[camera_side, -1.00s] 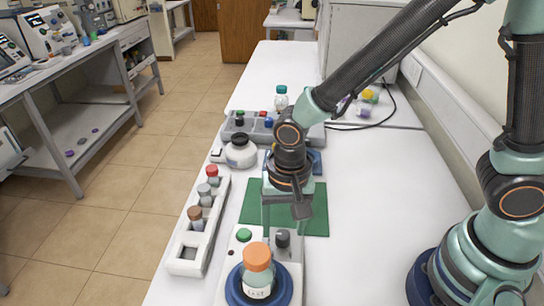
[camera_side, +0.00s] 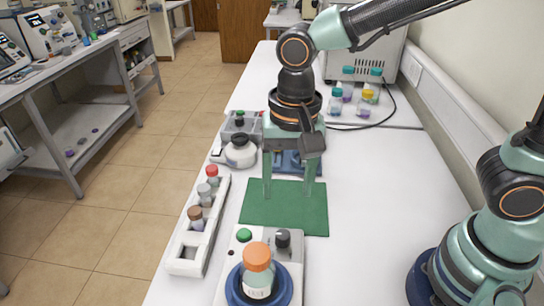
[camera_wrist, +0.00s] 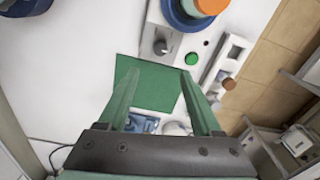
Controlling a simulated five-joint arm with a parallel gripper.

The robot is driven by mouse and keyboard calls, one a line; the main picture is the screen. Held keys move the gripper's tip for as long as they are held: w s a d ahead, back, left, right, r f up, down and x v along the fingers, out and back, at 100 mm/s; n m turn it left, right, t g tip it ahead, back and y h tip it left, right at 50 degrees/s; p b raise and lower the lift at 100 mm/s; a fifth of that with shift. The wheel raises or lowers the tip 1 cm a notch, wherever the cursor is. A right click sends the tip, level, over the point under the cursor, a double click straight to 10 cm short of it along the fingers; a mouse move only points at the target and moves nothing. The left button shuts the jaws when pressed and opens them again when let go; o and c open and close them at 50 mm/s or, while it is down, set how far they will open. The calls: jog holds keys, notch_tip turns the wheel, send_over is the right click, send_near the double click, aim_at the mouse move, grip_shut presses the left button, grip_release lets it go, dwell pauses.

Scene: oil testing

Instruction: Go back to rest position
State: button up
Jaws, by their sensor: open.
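My gripper (camera_side: 289,192) hangs over the green mat (camera_side: 255,208) in the side view, its two fingers apart with nothing between them. In the wrist view the open fingers of my gripper (camera_wrist: 160,82) point toward the green mat (camera_wrist: 150,88). The bottle with the orange cap (camera_side: 257,272) stands upright on the blue round plate of the white device (camera_side: 240,246), apart from my gripper. In the wrist view the orange cap (camera_wrist: 211,5) shows at the top edge.
A white rack (camera_side: 190,262) with several capped vials stands left of the mat. Several small bottles (camera_side: 355,92) stand at the back right. The table right of the mat is clear.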

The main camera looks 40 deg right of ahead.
jog(key=d+r+n+t, duration=0.2)
jog(key=d+r+n, duration=0.1)
jog(key=d, duration=0.6)
jog(key=d+r+n+t, duration=0.3)
jog(key=d+r+n, duration=0.1)
jog(key=d, duration=0.5)
jog(key=shift+w, duration=0.15)
